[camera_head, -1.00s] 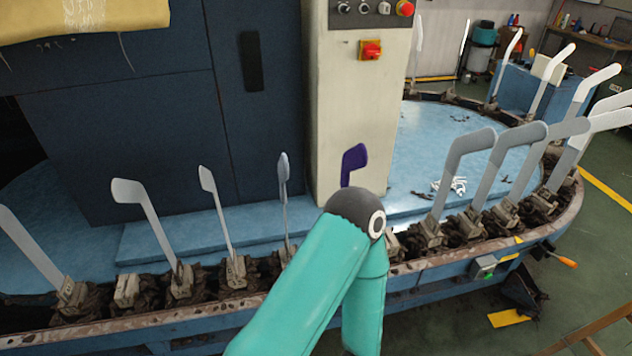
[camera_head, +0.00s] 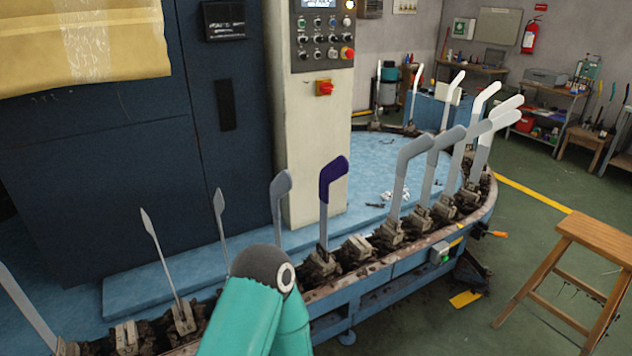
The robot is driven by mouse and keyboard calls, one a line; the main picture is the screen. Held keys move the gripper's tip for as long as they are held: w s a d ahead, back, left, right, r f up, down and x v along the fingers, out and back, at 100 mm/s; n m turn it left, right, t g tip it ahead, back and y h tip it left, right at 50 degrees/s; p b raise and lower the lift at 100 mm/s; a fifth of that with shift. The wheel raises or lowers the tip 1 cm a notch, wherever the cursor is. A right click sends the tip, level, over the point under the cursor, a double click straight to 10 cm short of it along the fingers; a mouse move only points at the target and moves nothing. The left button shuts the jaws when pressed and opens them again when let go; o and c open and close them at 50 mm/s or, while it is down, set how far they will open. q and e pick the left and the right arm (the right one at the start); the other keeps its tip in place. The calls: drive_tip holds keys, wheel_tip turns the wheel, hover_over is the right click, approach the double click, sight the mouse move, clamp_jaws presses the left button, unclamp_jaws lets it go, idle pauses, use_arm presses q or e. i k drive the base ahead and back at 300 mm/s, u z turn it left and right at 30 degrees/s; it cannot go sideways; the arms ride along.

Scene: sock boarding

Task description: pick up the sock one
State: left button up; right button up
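A dark purple sock (camera_head: 331,184) is on an upright foot-shaped form just right of the middle of the camera_head view. Its foot end points up and to the right, and the bare grey stem of the form shows below it. The form stands in a clamp (camera_head: 320,264) on the rim of the round machine. One of my teal arms comes up from the bottom edge, with its dark joint just left of and below the sock, apart from it in the picture. Neither gripper is in view.
Bare grey forms (camera_head: 281,195) stand left of the sock, and several grey and white forms (camera_head: 408,165) stand to its right along the machine rim (camera_head: 385,273). A control column (camera_head: 312,130) rises behind. A wooden stool (camera_head: 590,240) stands at right on open floor.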

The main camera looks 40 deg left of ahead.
sight(338, 167)
drive_tip(key=u, duration=0.55)
drive_tip(key=i, duration=1)
